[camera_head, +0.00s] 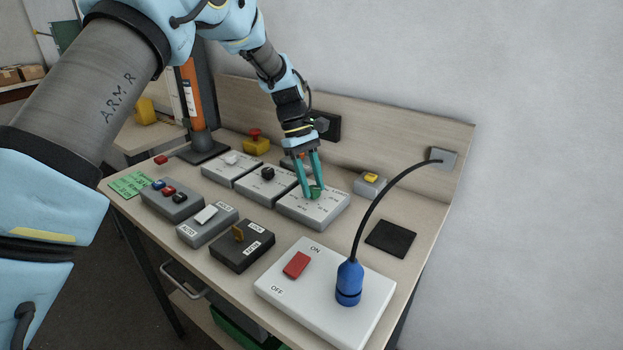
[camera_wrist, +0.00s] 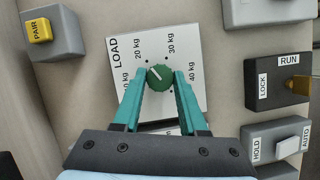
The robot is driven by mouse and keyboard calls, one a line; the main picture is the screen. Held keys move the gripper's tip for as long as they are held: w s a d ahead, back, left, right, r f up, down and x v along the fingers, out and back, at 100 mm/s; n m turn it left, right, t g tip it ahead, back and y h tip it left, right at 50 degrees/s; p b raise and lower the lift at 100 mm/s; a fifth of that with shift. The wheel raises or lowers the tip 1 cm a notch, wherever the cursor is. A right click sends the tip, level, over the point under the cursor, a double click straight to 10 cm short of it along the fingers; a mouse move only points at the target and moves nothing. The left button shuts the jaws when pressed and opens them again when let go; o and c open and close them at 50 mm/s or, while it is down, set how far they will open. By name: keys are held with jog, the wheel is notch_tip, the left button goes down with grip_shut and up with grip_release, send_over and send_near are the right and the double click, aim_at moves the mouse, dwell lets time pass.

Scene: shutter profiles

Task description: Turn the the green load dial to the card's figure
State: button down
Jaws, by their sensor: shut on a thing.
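The green load dial (camera_wrist: 160,77) sits on a white-topped LOAD box (camera_wrist: 195,50) marked 10, 20, 30 and 40 kg in the wrist view. Its white pointer line aims up-left, nearest the 20 kg side; I cannot tell if it is exactly on the dot. My gripper (camera_wrist: 162,80) is shut on the dial, one teal finger on each side. In the head view my gripper (camera_head: 314,186) reaches down to the dial (camera_head: 315,192) on the box (camera_head: 318,213).
Two similar dial boxes stand left of it, one with a black knob (camera_head: 267,173). A yellow-button box (camera_head: 370,184) is at the right. In front are a dark switch box (camera_head: 243,246) and a white panel (camera_head: 325,290) with a blue plug (camera_head: 349,284) and arching cable.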

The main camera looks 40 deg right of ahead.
jog(key=m+y, duration=0.1)
jog(key=m, duration=0.2)
jog(key=m+y+p, duration=0.1)
jog(key=m, duration=0.2)
jog(key=shift+d+m+t, duration=0.2)
jog(key=shift+m+t, duration=0.1)
jog(key=shift+t, duration=0.1)
jog(key=m+y, duration=0.1)
jog(key=m, duration=0.1)
jog(key=m+t+y, duration=0.1)
jog(key=m, duration=0.2)
jog(key=shift+s, duration=0.15)
jog(key=shift+m+t, duration=0.3)
jog(key=shift+c, duration=2.2)
grip_release()
jog(key=shift+d+r+b, duration=0.3)
jog(key=shift+d+r, duration=0.05)
jog(key=shift+r, duration=0.2)
jog(key=b+v, duration=0.2)
jog(key=v, duration=0.7)
jog(key=shift+r, duration=0.3)
